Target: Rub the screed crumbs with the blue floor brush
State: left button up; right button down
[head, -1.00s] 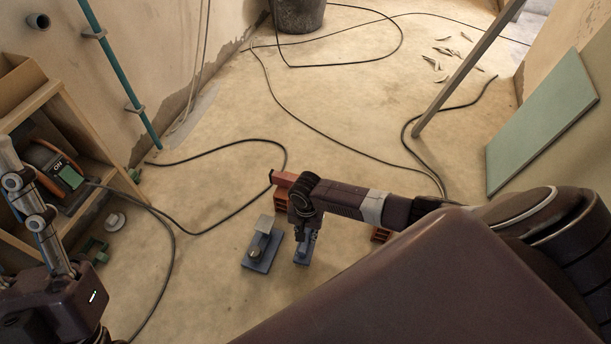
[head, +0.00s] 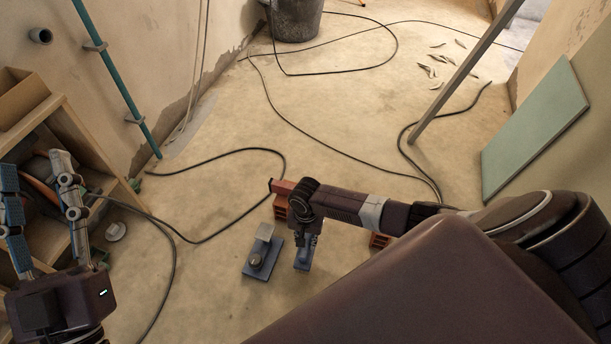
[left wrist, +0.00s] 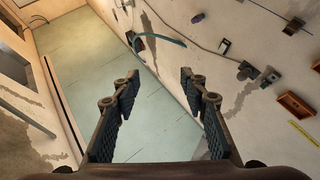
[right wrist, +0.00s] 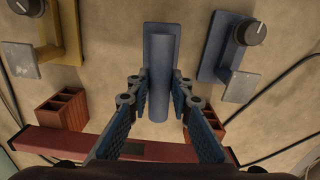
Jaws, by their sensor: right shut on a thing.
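A blue tool with a flat base and upright round handle, seemingly the blue floor brush (head: 303,261), stands under my right gripper (head: 307,237). In the right wrist view the fingers of my right gripper (right wrist: 160,82) are shut on the handle of the blue floor brush (right wrist: 160,50). Its underside is hidden. Pale slivers, perhaps the screed crumbs (head: 440,58), lie scattered on the floor at the far right. My left gripper (head: 36,190) is open and empty near the shelf; its spread fingers also show in the left wrist view (left wrist: 160,78).
A blue-grey tool with a knob (head: 256,262) stands just left of the brush. A red bar (right wrist: 120,148) rests on bricks (right wrist: 62,110) close by. Black cables cross the floor. A leaning post (head: 465,70), green board (head: 535,130) and dark bucket (head: 295,20) stand further off.

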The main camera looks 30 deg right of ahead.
jog(key=shift+r, duration=0.3)
jog(key=shift+r+p, duration=0.2)
jog(key=shift+p, duration=0.3)
pick_arm(q)
jog(key=w+f+g+y, duration=0.1)
jog(key=w+f+g, duration=0.2)
jog(key=f, duration=0.6)
jog(key=shift+w+a+f+g+y+p, duration=0.35)
jog(key=shift+a+g+y+p, duration=0.1)
jog(key=shift+g, duration=0.65)
pick_arm(e)
jog(key=shift+r, duration=0.35)
